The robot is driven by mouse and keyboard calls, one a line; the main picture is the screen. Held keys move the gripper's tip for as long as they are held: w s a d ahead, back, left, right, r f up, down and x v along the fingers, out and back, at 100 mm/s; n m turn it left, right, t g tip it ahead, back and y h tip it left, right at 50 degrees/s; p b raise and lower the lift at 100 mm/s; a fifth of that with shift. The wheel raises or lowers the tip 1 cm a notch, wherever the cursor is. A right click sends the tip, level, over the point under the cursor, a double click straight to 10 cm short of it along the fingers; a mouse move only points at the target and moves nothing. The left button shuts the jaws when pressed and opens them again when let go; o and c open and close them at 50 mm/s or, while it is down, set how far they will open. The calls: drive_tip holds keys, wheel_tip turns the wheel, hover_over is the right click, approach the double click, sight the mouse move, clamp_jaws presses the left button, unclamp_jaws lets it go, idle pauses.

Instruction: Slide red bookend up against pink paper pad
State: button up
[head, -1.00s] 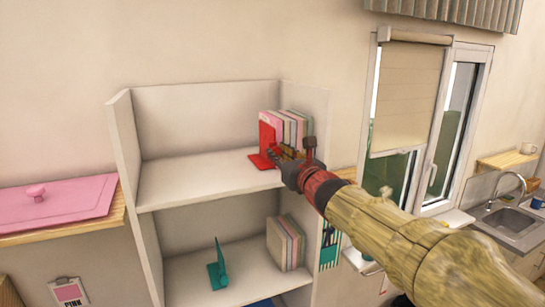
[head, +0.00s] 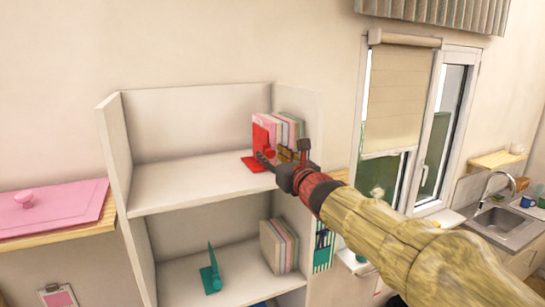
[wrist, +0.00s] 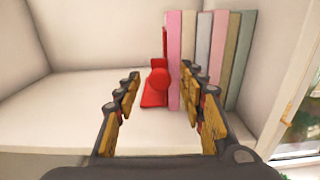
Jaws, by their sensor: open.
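The red bookend (head: 259,148) stands upright on the upper shelf, its flat foot reaching out to the left. It also shows in the wrist view (wrist: 157,82), between and beyond my open fingers. The pink paper pad (wrist: 174,60) is the leftmost of a row of upright pads, just right of the bookend. In the wrist view the bookend's plate looks very close to or touching the pad; I cannot tell which. My gripper (wrist: 160,92) is open and empty in front of the bookend. In the head view my gripper (head: 275,160) hides part of the pads' lower edges.
Several more pads (wrist: 220,60) stand right of the pink one, near the shelf's right wall. The upper shelf (head: 190,175) is clear to the left. A teal bookend (head: 210,275) and more pads (head: 278,247) stand on the lower shelf.

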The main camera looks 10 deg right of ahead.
drive_tip(key=v, duration=1.2)
